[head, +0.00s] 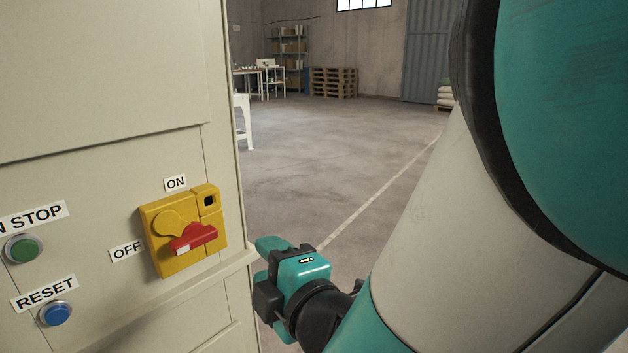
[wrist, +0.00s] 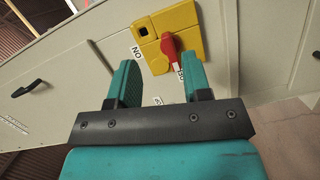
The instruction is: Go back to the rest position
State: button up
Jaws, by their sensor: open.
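My gripper (head: 268,258) is beside the right edge of the cabinet in the head view, to the right of and below the yellow switch plate (head: 160,265). In the wrist view my gripper (wrist: 160,76) has its two teal fingers apart with nothing between them. The red switch handle (head: 197,237) lies nearly level, its white-marked end toward the OFF label (head: 126,251). The ON label (head: 175,183) is above the plate. In the wrist view the red handle (wrist: 169,48) is beyond the fingers, apart from them.
The cabinet (head: 100,90) fills the left side. It carries a green button (head: 23,249) and a blue RESET button (head: 56,314). Open concrete floor (head: 320,150) lies to its right. Pallets (head: 333,82) and a worktable (head: 250,72) stand far back.

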jog(key=w+d+f+m+g+h, duration=0.2)
jog(key=d+m+h, duration=0.3)
jog(key=d+m, duration=0.3)
jog(key=w+d+f+m+g+h, duration=0.1)
jog(key=w+d+m+h, duration=0.1)
jog(key=d+m+h, duration=0.5)
jog(key=s+d+m+g+y, duration=0.2)
jog(key=s+d+g+y, duration=0.2)
jog(key=s+d+g, duration=0.15)
jog(key=s+r+g+y, duration=0.1)
jog(key=s+r+g, duration=0.15)
jog(key=s, duration=0.35)
jog(key=s+r+g+y, duration=0.1)
jog(key=s+g, duration=0.2)
jog(key=s, duration=0.4)
notch_tip(320, 180, up, 30)
jog(key=p, duration=2.9)
jog(key=shift+s+d+n, duration=0.2)
jog(key=shift+d+n, duration=0.2)
jog(key=shift+a, duration=0.1)
